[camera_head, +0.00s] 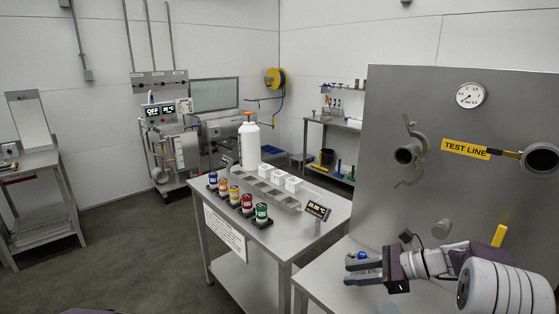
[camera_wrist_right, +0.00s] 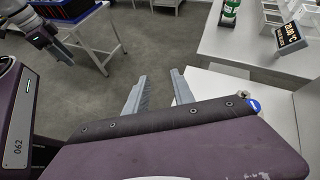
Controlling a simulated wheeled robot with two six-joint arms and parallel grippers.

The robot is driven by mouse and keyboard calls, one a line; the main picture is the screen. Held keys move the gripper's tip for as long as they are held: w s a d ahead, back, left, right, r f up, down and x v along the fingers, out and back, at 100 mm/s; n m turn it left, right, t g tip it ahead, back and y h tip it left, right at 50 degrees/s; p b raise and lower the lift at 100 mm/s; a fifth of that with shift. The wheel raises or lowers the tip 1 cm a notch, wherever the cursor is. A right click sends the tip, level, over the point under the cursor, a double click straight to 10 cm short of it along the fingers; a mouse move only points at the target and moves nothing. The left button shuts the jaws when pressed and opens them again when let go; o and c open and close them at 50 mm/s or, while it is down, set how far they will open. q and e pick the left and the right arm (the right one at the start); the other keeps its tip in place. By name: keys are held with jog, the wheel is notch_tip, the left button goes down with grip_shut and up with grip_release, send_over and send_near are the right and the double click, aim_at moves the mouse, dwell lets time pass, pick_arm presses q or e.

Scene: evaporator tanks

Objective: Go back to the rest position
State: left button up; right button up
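My right gripper (camera_head: 349,274) reaches in from the lower right in the head view, pointing left beside the front of the steel panel. Its two grey fingers are apart with nothing between them. The right wrist view shows the same open, empty fingers (camera_wrist_right: 160,88) above the floor.
A steel table (camera_head: 312,229) holds colored-label jars (camera_head: 247,203), white boxes (camera_head: 277,176), a white bottle (camera_head: 249,144) and a temperature display (camera_head: 318,210). A steel panel (camera_head: 385,213) with pipe ports and a gauge (camera_head: 470,95) stands at right. Open floor (camera_head: 125,235) lies at left.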

jog(key=s+a+f+n+g+h, duration=0.2)
jog(key=s+a+n, duration=0.1)
jog(key=s+a, duration=0.3)
jog(key=s+a+f+n+g+h, duration=0.1)
jog(key=s+a+n+g+h, duration=0.1)
jog(key=s+a+n+g, duration=0.3)
jog(key=s+f+n+t+h, duration=0.1)
jog(key=s+f+n+h, duration=0.25)
jog(key=s, duration=0.45)
jog(key=s+d+f+n+t+h, duration=0.2)
jog(key=d+f+n+h, duration=0.1)
jog(key=d+f+n, duration=0.2)
jog(key=d+n, duration=0.2)
jog(key=n, duration=0.2)
jog(key=shift+s+f+n+p, duration=0.3)
jog(key=shift+s+n+p, duration=0.05)
jog(key=shift+d+h, duration=0.15)
jog(key=shift+h, duration=0.1)
